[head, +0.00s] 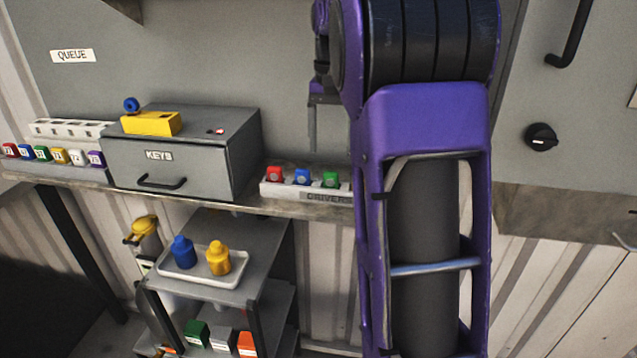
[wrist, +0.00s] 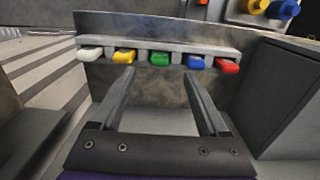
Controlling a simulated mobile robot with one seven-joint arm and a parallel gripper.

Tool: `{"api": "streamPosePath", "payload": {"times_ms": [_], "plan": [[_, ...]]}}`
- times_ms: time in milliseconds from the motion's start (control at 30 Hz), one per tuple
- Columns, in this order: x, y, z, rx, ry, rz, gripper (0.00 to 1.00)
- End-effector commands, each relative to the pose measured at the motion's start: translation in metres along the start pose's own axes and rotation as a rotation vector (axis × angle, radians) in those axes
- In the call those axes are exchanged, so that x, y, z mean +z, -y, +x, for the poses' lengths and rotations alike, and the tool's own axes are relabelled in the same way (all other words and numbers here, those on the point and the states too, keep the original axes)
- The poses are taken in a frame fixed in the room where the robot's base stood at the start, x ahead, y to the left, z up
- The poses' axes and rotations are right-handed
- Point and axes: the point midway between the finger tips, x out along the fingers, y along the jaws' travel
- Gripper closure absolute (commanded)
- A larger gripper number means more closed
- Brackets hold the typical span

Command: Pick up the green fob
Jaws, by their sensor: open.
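The green fob (head: 330,179) sits in the white "DRIVERS" rack (head: 268,190), to the right of a blue fob (head: 302,176) and a red fob (head: 275,174). In the wrist view the green fob (wrist: 160,59) is the middle one, between a yellow fob (wrist: 125,55) and the blue fob (wrist: 195,62). A white fob and the red fob are at the ends. My gripper (wrist: 160,72) is open and empty, its fingertips pointing toward the rack on either side of the green fob's line.
The grey "KEYS" box (head: 237,160) stands left of the rack, with a yellow block (head: 152,124) on top. Another row of coloured tags (head: 59,157) is farther left. Below, a cart tray (head: 205,277) holds a blue and a yellow bottle.

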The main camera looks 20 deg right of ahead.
Motion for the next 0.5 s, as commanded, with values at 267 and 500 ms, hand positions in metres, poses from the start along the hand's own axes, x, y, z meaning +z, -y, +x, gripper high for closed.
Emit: {"api": "streamPosePath", "payload": {"times_ms": [267,500], "plan": [[-0.001,0.0,0.027,0.0,0.001,0.001,0.22],[-0.003,0.001,0.063,0.001,0.003,0.0,0.22]]}}
